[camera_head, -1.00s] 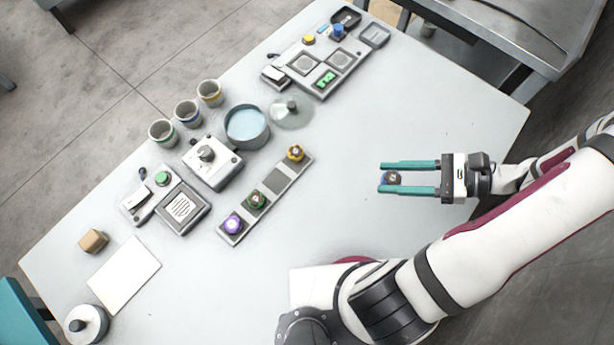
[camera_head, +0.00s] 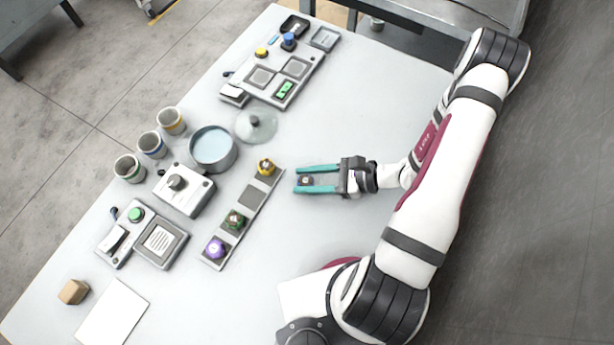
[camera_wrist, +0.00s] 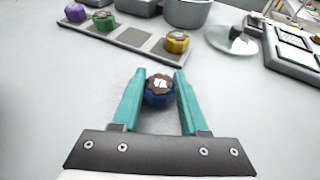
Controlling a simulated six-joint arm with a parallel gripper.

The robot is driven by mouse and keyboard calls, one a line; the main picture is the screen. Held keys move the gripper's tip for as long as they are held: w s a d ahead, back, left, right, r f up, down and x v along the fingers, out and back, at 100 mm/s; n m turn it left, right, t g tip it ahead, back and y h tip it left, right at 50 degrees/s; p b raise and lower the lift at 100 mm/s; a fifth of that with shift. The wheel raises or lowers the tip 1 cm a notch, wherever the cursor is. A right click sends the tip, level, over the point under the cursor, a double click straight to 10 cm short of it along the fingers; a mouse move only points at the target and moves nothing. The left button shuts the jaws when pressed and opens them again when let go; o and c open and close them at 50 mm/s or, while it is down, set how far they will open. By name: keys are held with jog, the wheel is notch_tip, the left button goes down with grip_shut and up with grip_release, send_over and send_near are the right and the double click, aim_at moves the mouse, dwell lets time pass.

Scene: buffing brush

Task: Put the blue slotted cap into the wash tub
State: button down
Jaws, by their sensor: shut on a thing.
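The blue slotted cap (camera_wrist: 159,91) is between the teal fingers of my gripper (camera_wrist: 152,84) in the wrist view, with a brownish top and a light mark on it. In the head view my gripper (camera_head: 299,180) is shut on the cap (camera_head: 306,181), right of the cap strip. The wash tub (camera_head: 214,150) is a round grey vessel holding pale blue liquid, up and left of my gripper. Its glass lid (camera_head: 256,125) lies on the table beside it. The tub shows only partly at the top of the wrist view (camera_wrist: 187,12).
A strip (camera_head: 247,196) with purple, green and yellow caps and an empty grey square lies between gripper and tub. A control box (camera_head: 184,190) and several cups (camera_head: 152,144) stand near the tub. A tray station (camera_head: 280,75) is at the back. The table right of the strip is clear.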

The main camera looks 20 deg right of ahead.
jog(key=shift+c, duration=2.1)
grip_release()
